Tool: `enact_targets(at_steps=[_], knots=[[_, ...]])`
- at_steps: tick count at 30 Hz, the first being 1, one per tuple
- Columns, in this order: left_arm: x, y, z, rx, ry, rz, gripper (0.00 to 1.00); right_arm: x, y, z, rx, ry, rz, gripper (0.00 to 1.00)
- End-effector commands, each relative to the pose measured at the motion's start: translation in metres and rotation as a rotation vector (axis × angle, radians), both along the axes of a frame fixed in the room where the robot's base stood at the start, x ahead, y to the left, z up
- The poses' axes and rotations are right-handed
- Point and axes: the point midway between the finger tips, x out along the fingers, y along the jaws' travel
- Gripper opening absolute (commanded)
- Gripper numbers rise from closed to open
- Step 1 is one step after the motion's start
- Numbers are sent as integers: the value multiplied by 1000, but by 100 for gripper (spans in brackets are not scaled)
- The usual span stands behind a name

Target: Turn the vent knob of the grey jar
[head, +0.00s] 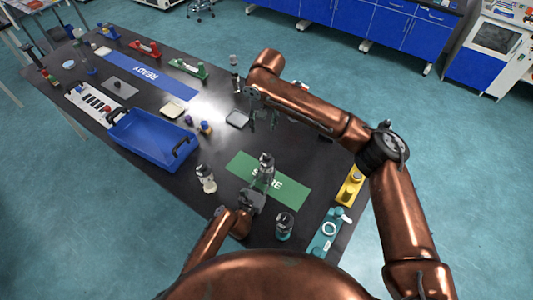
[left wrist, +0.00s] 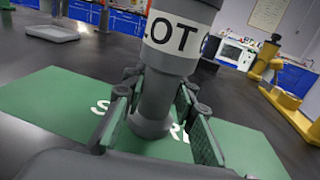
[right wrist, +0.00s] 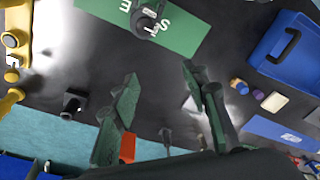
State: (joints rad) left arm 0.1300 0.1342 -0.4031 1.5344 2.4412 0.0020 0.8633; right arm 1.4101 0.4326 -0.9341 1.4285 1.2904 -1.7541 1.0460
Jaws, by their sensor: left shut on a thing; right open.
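The grey jar (head: 267,160) stands upright over the green mat (head: 285,189) in the head view. In the left wrist view its grey body (left wrist: 154,100) carries a white label reading "LOT", and its top is cut off. My left gripper (head: 259,186) is shut on the jar's narrow lower part, with green pads on both sides (left wrist: 158,112). The jar also shows from above in the right wrist view (right wrist: 147,20); I cannot make out the vent knob clearly. My right gripper (head: 262,120) is open and empty, beyond and above the jar; its fingers (right wrist: 160,85) are spread.
A white jar with a dark top (head: 205,180) and a dark jar (head: 284,226) stand near the left gripper. Teal (head: 325,238) and yellow (head: 349,190) fixtures line the right edge. A blue tray (head: 150,150) is at left. A small grey tray (head: 236,119) lies near the right gripper.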

Motion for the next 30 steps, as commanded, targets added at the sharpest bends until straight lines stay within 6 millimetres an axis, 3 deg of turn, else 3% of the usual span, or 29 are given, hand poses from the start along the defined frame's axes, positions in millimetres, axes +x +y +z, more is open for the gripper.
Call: enact_targets(at_steps=[3, 7, 11, 24, 30], knots=[[0, 0, 0, 0, -1, 0, 0, -24, -8, -5, -46, 84, 45, 41], [0, 0, 0, 0, -1, 0, 0, -34, -13, -12, -66, 120, 63, 41], [0, 0, 0, 0, -1, 0, 0, -34, -13, -28, -67, 124, 64, 41], [0, 0, 1, 0, -1, 0, 0, -34, -13, -108, -66, 120, 63, 41], [0, 0, 1, 0, -1, 0, 0, -33, -12, -124, -65, 119, 63, 41]])
